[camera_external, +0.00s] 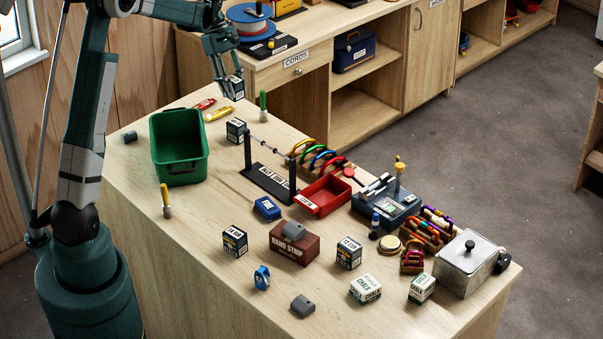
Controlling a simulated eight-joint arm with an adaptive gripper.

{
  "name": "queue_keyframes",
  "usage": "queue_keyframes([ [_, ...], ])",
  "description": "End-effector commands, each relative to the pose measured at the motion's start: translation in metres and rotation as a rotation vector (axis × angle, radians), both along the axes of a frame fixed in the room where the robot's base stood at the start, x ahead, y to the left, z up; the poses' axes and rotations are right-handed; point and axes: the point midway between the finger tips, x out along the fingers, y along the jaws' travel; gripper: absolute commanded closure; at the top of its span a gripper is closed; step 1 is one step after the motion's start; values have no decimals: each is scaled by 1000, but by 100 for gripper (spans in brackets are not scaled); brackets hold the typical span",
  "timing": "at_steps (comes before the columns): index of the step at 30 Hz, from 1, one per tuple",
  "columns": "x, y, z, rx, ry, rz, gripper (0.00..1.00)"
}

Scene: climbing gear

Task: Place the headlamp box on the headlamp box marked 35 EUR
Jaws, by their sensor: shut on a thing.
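My gripper (230,76) is shut on a small dark headlamp box (236,88) with a pale label, held in the air at the top of the picture. Three similar headlamp boxes stand on the bench. One (235,131) is at the back, below the held box in the picture. Another (235,242) is at the front left, and one (349,253) is right of the brown hand strip box (294,246). Their price labels are too small to read surely, so I cannot tell which is marked 35 EUR. The gripper's fingers partly hide the held box.
A green bin (180,150) stands left of the back headlamp box. A black rack (270,178) with upright posts is in front of that box. A red tray (323,196), chalk boxes (365,289) and a metal pot (467,265) fill the right side.

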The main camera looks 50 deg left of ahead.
Motion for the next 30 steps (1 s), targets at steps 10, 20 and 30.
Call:
queue_keyframes([
  [10, 1, 0, -23, 0, 0, 0, 86],
  [20, 0, 0, -60, 0, 0, 0, 86],
  [30, 0, 0, -63, 0, 0, 0, 86],
])
